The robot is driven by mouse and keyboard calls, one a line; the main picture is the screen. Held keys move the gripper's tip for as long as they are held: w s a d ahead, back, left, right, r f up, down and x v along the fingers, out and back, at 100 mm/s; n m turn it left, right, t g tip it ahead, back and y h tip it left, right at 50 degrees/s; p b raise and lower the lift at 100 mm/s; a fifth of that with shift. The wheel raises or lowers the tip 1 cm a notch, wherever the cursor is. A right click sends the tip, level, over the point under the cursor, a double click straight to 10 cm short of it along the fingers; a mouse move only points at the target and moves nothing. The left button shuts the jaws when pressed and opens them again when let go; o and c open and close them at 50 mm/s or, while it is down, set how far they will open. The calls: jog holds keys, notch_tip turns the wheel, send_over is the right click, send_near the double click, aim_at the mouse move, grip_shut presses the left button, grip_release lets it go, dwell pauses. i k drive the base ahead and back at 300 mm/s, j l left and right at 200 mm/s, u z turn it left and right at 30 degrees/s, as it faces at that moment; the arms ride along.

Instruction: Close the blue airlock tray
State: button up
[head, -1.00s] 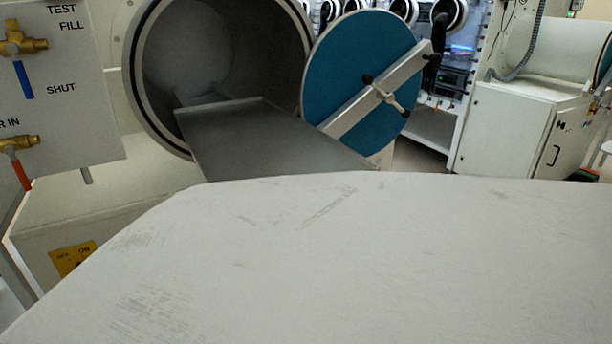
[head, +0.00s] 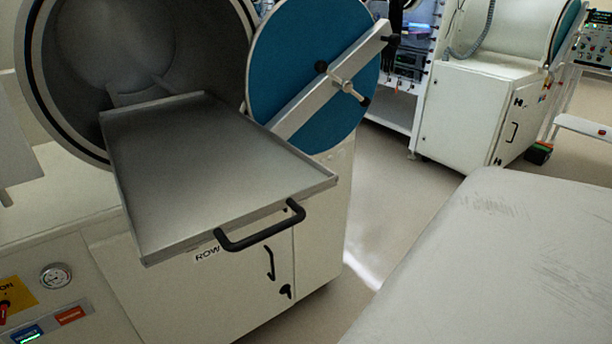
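The airlock tray (head: 215,165) is a flat grey metal tray with a low rim. It is slid far out of the round open airlock chamber (head: 150,55), its back end still inside the opening. A black bar handle (head: 262,231) is on its front edge, and nothing touches it. The tray looks empty. The blue round airlock door (head: 290,45) stands swung open just right of the tray, with a metal crossbar and a handle (head: 343,85) on it. The tray itself is grey; the blue is on the door. My gripper is not in view.
A white cabinet under the tray carries a gauge (head: 56,276) and a panel at lower left. A large pale scratched surface close to the camera blocks the lower right. Bare floor (head: 400,190) shows between. Another white cabinet (head: 480,110) stands at the back right.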

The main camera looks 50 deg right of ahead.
aim_at(191, 170)
jog(key=j+z, duration=0.1)
jog(key=z, duration=0.9)
jog(key=k+j+u, duration=0.1)
jog(key=k+u, duration=0.15)
jog(key=k, duration=0.2)
jog(key=k+j+u, duration=0.2)
jog(key=k, duration=0.25)
